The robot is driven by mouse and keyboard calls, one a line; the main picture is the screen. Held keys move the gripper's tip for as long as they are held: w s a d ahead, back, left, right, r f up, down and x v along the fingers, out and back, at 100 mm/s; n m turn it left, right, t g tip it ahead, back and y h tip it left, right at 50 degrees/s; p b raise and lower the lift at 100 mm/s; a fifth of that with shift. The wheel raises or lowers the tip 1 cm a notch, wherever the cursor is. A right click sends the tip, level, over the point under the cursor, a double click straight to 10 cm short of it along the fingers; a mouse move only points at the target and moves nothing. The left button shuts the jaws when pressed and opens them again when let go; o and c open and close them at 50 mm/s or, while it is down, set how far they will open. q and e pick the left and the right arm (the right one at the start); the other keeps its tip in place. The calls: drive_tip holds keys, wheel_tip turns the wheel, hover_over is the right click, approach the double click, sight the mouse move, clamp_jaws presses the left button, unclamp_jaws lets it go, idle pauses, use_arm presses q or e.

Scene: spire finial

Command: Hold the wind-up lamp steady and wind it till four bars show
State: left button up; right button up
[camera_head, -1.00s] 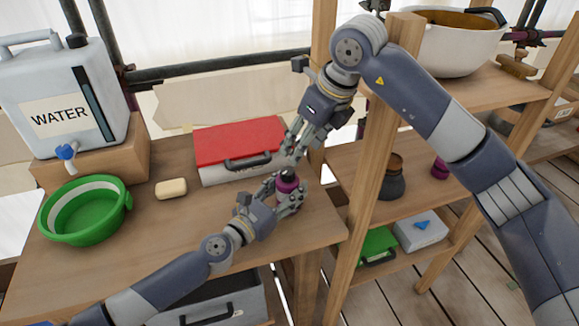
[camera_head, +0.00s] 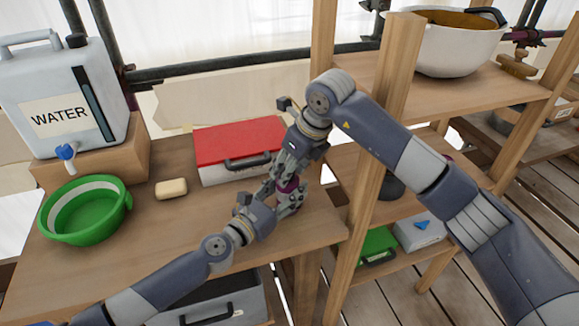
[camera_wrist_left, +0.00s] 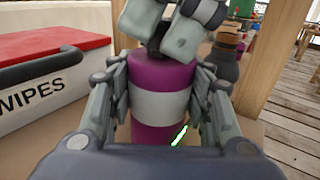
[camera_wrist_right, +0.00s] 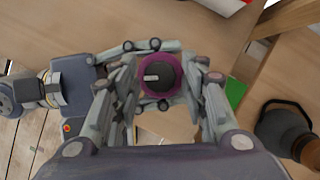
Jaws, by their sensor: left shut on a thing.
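The wind-up lamp (camera_head: 289,184) is a purple upright cylinder near the table's right end. In the left wrist view the lamp (camera_wrist_left: 160,103) has a grey middle band, and a bright green-white slanted strip shows low on it. My left gripper (camera_head: 288,203) is shut on the lamp's sides. My right gripper (camera_head: 282,180) is over the lamp's top, pointing down. In the right wrist view its fingers stand apart either side of the black knob (camera_wrist_right: 157,77), which has a pale mark. How many bars show cannot be read.
A red-lidded wipes box (camera_head: 240,150) stands close behind the lamp. A wooden post (camera_head: 372,170) and lower shelves stand to the right.

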drive_tip(key=c, duration=0.6)
drive_tip(key=shift+m, duration=0.4)
drive_tip(key=m+t+h, duration=0.1)
drive_tip(key=m, duration=0.3)
drive_tip(key=shift+s+a, duration=0.1)
drive_tip(key=shift+a, duration=0.05)
drive_tip(key=m+h, duration=0.1)
drive_tip(key=m, duration=0.2)
drive_tip(key=shift+a+m+h, duration=0.15)
drive_tip(key=shift+m+h, duration=0.15)
drive_tip(key=shift+h, duration=0.1)
drive_tip(key=m, duration=0.2)
drive_tip(key=m+h, duration=0.1)
drive_tip(key=m, duration=0.1)
drive_tip(key=shift+a+m+h, duration=0.1)
drive_tip(key=shift+m+h, duration=0.2)
drive_tip(key=m+h, duration=0.1)
drive_tip(key=m, duration=0.3)
drive_tip(key=shift+a+m+h, duration=0.1)
drive_tip(key=shift+m+h, duration=0.2)
drive_tip(key=shift+h, duration=0.1)
drive_tip(key=shift+g, duration=0.4)
